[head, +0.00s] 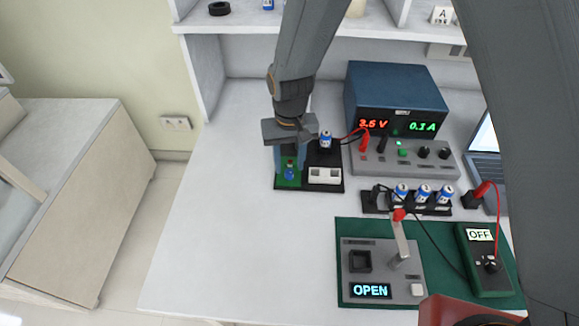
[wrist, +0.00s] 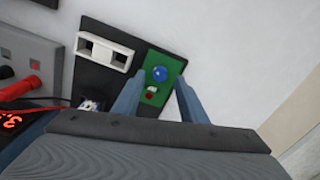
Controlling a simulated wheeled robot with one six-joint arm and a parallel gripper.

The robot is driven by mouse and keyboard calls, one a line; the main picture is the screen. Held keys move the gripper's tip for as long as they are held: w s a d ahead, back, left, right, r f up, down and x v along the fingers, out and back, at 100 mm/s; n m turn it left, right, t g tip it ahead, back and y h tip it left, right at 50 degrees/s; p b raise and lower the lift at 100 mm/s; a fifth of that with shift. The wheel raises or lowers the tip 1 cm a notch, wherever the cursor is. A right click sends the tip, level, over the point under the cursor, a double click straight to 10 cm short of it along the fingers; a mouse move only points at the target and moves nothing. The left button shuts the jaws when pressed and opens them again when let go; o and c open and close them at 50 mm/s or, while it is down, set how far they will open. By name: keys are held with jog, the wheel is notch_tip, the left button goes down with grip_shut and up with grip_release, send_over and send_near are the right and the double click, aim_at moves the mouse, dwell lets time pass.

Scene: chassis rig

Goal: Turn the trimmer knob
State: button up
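The trimmer knob (wrist: 160,74) is a small round blue knob on a narrow green circuit board (wrist: 168,68). In the head view the knob (head: 290,173) shows just below my gripper (head: 290,162). My gripper points down over the board, and its fingers are spread apart and empty. In the wrist view my gripper (wrist: 160,84) has one fingertip on each side of the knob, with gaps between. How high the tips are above the board is hard to tell. A small red part (wrist: 149,96) sits on the board between the fingers.
A white socket block (head: 325,175) shares the black base with the board. A blue power supply (head: 397,95) reading 3.5 V, a row of batteries (head: 423,193), a switch box (head: 382,273) reading OPEN and a meter (head: 482,258) reading OFF stand right. The table's left side is clear.

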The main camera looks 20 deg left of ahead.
aim_at(289, 171)
jog(key=shift+f, duration=1.4)
grip_shut()
jog(key=shift+n, duration=1.2)
grip_release()
jog(key=shift+r+b, duration=0.85)
jog(key=shift+r, duration=3.1)
